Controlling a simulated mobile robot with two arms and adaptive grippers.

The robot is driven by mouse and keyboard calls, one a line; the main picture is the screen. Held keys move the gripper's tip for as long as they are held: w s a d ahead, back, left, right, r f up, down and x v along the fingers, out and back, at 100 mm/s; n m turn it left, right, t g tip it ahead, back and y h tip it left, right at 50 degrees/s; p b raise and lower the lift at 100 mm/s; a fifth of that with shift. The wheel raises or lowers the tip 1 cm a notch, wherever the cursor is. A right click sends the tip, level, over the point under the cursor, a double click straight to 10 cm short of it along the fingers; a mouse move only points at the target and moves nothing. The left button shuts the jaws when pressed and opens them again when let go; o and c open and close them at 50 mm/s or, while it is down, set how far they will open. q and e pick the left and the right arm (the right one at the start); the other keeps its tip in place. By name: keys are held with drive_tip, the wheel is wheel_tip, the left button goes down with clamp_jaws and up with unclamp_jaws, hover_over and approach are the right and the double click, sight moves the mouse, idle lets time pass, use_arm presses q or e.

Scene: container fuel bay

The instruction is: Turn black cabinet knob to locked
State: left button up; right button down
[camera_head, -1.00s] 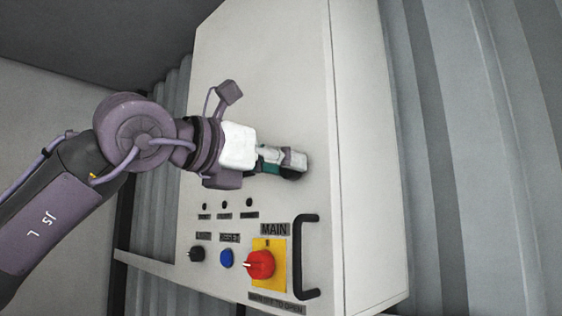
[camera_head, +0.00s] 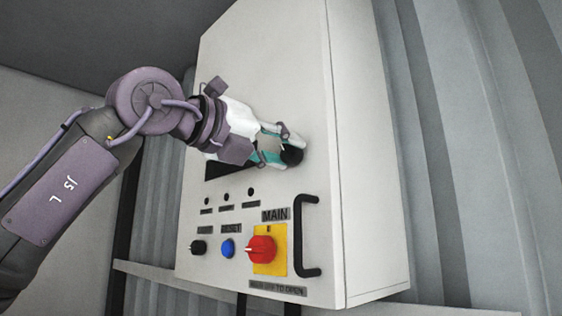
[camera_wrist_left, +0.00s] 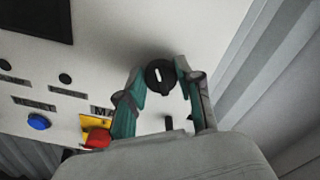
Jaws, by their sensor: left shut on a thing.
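The black cabinet knob (camera_head: 293,156) is on the front of the pale cabinet (camera_head: 268,75), near its right edge and above the handle. In the left wrist view the round knob (camera_wrist_left: 161,79) shows a short light mark on its face, running roughly up and down in that picture. My left gripper (camera_head: 287,151) is shut on this knob, with one teal finger on each side. The fingers partly hide the knob in the head view. In the left wrist view the gripper (camera_wrist_left: 160,72) has the knob between its fingertips. My right gripper is not in view.
Below are a red MAIN switch (camera_head: 261,249) on a yellow plate, a blue button (camera_head: 228,248) and a small black knob (camera_head: 198,247). A black handle (camera_head: 298,235) stands out near the right edge. Corrugated wall (camera_head: 450,150) lies to the right.

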use_arm(q)
drive_tip(key=n+b, duration=0.3)
drive_tip(key=n, duration=0.3)
drive_tip(key=shift+f, duration=0.15)
drive_tip(key=n+b, duration=0.2)
drive_tip(key=n, duration=0.1)
drive_tip(key=shift+a, duration=0.1)
drive_tip(key=shift+n, duration=1.1)
drive_tip(key=shift+r+b, duration=0.2)
drive_tip(key=shift+b, duration=0.1)
drive_tip(key=o, duration=1.1)
drive_tip(key=shift+o, duration=0.3)
drive_tip(key=shift+f, duration=0.1)
drive_tip(key=v, duration=1.2)
